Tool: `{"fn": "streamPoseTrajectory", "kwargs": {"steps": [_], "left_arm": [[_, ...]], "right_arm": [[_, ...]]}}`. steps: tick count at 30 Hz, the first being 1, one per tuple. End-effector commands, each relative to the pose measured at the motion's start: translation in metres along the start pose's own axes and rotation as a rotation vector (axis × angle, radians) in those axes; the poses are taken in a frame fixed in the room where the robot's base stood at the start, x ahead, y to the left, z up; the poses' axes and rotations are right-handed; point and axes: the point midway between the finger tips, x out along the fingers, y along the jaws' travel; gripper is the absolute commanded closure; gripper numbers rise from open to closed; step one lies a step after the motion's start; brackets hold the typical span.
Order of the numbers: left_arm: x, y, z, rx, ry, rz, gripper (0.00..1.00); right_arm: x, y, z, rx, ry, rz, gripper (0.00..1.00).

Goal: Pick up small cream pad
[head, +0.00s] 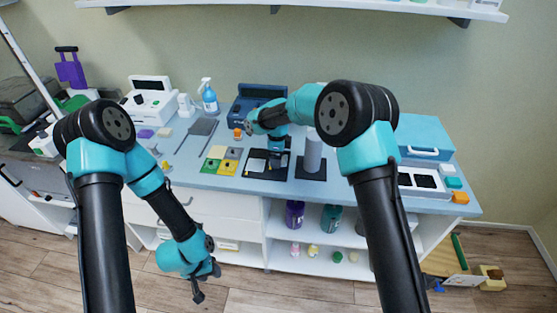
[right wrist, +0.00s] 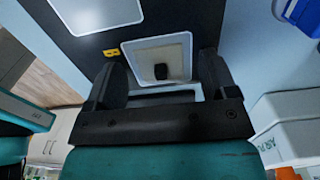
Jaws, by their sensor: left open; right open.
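The cream pad (right wrist: 172,57) shows in the right wrist view, a pale square with a small dark knob on it. It lies inside a white-rimmed tray (right wrist: 132,50) on a dark board. In the head view the board (head: 252,175) is on the blue table, and my right arm hides the pad. My right gripper (right wrist: 162,68) is open over the tray, with one finger on each side of the pad, not closed on it. My left gripper (head: 206,284) is open and empty, hanging low in front of the table.
A second white tray (right wrist: 98,12) is on the same board. Coloured squares (head: 222,160) lie left of the board, and a grey cylinder (head: 313,153) stands just right of it. A spray bottle (head: 209,98) and a dark blue box (head: 250,103) stand behind.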

Motion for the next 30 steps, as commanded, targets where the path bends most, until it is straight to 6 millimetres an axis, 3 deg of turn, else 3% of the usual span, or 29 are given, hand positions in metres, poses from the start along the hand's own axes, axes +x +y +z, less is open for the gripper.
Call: {"fn": "streamPoseTrajectory", "kwargs": {"steps": [2, 15, 24, 30], "left_arm": [[0.000, 0.000, 0.000, 0.000, 0.000, 0.000, 0.57], [0.000, 0.000, 0.000, 0.000, 0.000, 0.000, 0.57], [0.000, 0.000, 0.000, 0.000, 0.000, 0.000, 0.57], [0.000, 0.000, 0.000, 0.000, 0.000, 0.000, 0.57]], "right_arm": [[0.000, 0.000, 0.000, 0.000, 0.000, 0.000, 0.26], [0.000, 0.000, 0.000, 0.000, 0.000, 0.000, 0.67], [-0.002, 0.000, 0.000, 0.000, 0.000, 0.000, 0.68], [-0.015, 0.000, 0.001, 0.000, -0.001, -0.002, 0.68]]}}
